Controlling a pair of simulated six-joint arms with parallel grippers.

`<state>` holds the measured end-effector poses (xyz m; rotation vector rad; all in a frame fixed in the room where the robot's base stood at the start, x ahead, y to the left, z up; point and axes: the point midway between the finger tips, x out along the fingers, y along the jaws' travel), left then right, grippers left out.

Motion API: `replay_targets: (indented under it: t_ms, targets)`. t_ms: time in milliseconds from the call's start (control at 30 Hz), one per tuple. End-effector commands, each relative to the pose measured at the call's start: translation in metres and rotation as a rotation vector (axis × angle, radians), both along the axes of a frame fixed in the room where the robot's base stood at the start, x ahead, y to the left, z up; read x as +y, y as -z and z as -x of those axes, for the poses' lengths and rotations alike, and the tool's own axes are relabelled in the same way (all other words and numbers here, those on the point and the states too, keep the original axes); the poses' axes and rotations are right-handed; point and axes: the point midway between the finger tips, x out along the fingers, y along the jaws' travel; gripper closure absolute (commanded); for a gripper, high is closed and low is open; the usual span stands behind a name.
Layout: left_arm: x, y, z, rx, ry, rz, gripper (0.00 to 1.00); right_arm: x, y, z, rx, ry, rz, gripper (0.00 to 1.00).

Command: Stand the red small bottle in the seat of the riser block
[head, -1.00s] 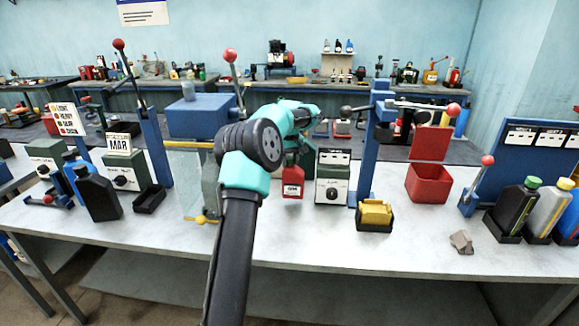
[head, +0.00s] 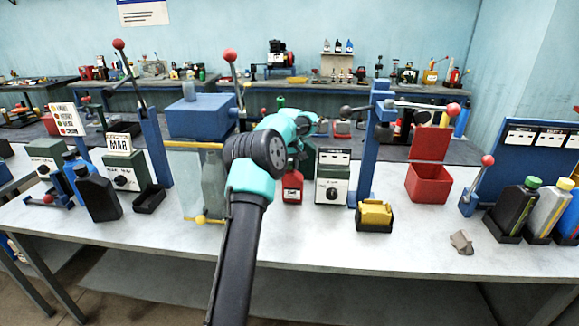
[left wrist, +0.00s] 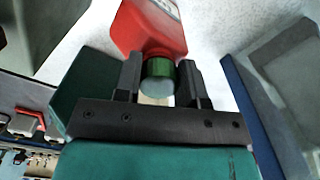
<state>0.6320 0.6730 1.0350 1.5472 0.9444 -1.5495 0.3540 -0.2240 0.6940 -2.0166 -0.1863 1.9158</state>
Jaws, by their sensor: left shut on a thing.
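The red small bottle (head: 292,188) is upright over the middle of the white table, just right of my left arm. The left wrist view shows its red body (left wrist: 150,28) and green cap (left wrist: 159,70). My left gripper (left wrist: 160,78) has one finger on each side of the cap and is shut on the bottle. In the head view the gripper is mostly hidden behind my arm. I cannot tell whether the bottle's base touches the table. I cannot make out the riser block or its seat for sure. My right gripper is not in view.
A box with a white dial front (head: 333,185) stands close to the bottle's right. A clear screen with a yellow top bar (head: 195,146) stands left of my arm. A yellow block in a black tray (head: 375,215) and a red bin (head: 428,185) are farther right.

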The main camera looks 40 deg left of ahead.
Motion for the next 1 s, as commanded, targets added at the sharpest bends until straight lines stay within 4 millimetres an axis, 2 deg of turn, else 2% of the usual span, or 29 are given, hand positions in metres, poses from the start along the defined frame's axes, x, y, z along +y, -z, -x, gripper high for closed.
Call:
replay_targets:
  t_ms: [433, 467, 600, 700, 1000]
  targets:
    - [0.0000, 0.0042, -0.0001, 0.000, 0.000, -0.001, 0.92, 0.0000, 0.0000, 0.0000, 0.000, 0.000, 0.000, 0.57]
    - [-0.0001, 0.0048, 0.0000, 0.000, 0.000, 0.000, 0.60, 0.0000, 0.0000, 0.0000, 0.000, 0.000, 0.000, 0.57]
    - [-0.0002, 0.0047, -0.0001, 0.000, 0.000, 0.000, 0.47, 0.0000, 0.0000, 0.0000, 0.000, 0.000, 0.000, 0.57]
    - [-0.0002, 0.0047, -0.0001, 0.000, 0.000, 0.000, 0.38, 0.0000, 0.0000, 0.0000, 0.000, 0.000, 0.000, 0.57]
    - [-0.0002, 0.0029, -0.0002, -0.001, 0.000, 0.000, 0.38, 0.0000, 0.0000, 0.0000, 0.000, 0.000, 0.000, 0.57]
